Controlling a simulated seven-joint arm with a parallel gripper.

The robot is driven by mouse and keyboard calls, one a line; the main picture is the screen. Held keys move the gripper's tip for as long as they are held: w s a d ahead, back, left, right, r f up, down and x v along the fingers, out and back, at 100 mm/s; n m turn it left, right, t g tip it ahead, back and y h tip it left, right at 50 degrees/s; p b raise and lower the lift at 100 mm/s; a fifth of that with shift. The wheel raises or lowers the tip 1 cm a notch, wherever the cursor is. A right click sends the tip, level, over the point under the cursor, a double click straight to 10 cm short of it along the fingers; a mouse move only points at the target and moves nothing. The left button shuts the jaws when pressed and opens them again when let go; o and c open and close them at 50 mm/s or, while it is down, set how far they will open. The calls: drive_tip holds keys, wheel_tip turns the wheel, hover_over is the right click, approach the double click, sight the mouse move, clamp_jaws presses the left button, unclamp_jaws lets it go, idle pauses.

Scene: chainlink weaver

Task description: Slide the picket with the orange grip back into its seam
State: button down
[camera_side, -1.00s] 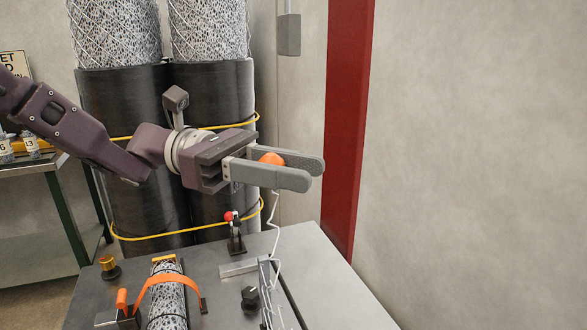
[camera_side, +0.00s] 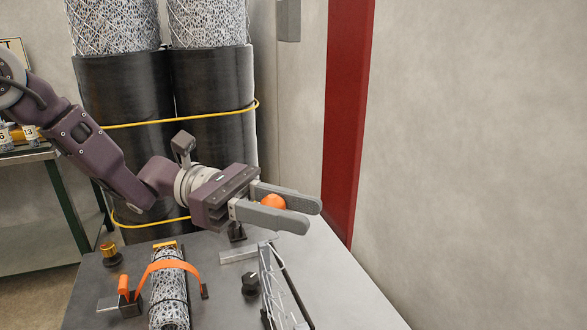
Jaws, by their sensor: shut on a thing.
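My gripper (camera_side: 309,216) is shut on the orange grip (camera_side: 273,202), a round ball between its two grey fingers. The fingers point right, above the metal bench. The picket, a pale zigzag wire (camera_side: 282,263), shows below the fingers and runs down over a narrow dark-edged frame (camera_side: 269,290) on the bench. The near finger hides where the wire meets the grip. I cannot tell how much of the wire lies inside the seam, and the lower end is cut off by the picture's edge.
A mesh roll (camera_side: 169,290) lies left of the frame under an orange strap (camera_side: 157,267). A black knob (camera_side: 250,284) stands between roll and frame. Bench surface (camera_side: 335,290) at right is clear. Tall wrapped rolls stand behind.

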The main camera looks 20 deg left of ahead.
sight(293, 286)
wheel_tip(293, 286, down, 10)
drive_tip(key=shift+f, duration=0.15)
idle(0.3)
drive_tip(key=c, duration=1.4)
unclamp_jaws()
drive_tip(key=shift+f, duration=0.1)
drive_tip(key=o, duration=0.3)
drive_tip(key=a, duration=0.7)
